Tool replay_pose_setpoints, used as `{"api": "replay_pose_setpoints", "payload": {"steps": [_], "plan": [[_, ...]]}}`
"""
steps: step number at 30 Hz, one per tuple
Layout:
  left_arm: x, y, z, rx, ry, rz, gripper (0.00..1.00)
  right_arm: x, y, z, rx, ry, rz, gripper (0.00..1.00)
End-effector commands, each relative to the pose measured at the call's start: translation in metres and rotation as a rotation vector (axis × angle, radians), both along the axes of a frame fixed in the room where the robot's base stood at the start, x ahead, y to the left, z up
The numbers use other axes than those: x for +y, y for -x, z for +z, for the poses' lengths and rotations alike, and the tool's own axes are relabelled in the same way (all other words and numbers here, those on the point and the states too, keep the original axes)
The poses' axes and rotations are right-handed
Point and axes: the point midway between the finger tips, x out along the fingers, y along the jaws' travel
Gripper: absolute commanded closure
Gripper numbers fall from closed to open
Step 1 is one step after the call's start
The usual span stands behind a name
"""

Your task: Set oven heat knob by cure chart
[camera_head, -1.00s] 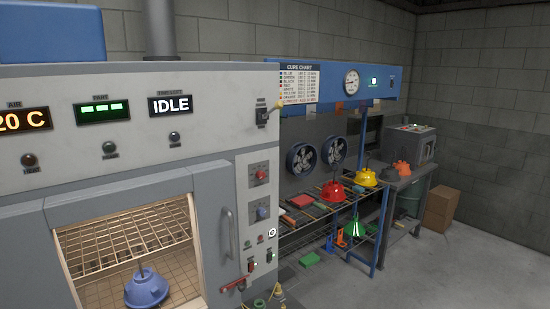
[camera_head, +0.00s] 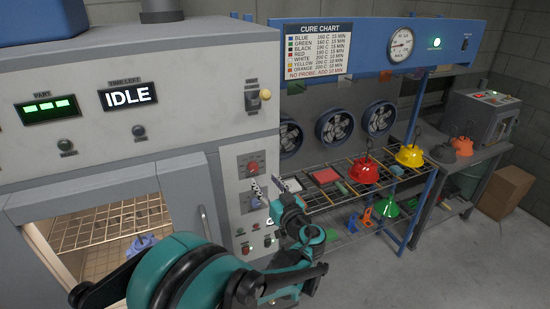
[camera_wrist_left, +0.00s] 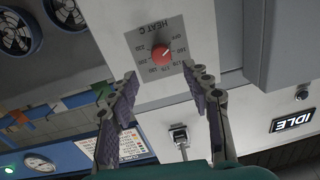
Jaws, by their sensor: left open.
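The red heat knob (camera_head: 253,169) sits on the oven's control panel. In the wrist view the knob (camera_wrist_left: 161,53) is on an upside-down dial plate marked HEAT C; its exact setting is unclear. My left gripper (camera_head: 266,187) is open and empty in front of the panel, with the knob between and beyond its fingers in the wrist view, apart from them. The cure chart (camera_head: 317,55) hangs right of the oven; its blue row is first, with figures too small to read surely. A blue hood (camera_head: 140,243) is inside the oven, mostly hidden by my arm.
The oven display (camera_head: 128,96) reads IDLE. A blue knob (camera_head: 255,203) lies just below, partly behind my gripper. A rack (camera_head: 340,205) with red and yellow hoods stands to the right.

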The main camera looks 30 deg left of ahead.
Motion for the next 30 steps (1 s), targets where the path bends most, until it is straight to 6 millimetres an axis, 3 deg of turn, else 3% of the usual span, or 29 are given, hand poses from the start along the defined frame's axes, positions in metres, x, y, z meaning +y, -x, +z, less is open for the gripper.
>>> {"api": "replay_pose_setpoints", "payload": {"steps": [15,26,30], "plan": [[0.055,-0.043,0.0,-0.005,-0.001,0.0,0.51,0.0,0.0,0.001,0.0,0.0,0.0,1.0],[0.061,-0.048,0.0,-0.005,-0.001,-0.001,0.51,0.0,0.0,0.001,0.0,0.0,0.0,1.0],[0.061,-0.047,0.0,-0.005,-0.001,-0.001,0.85,0.0,0.0,0.001,0.0,0.0,0.0,1.0]]}}
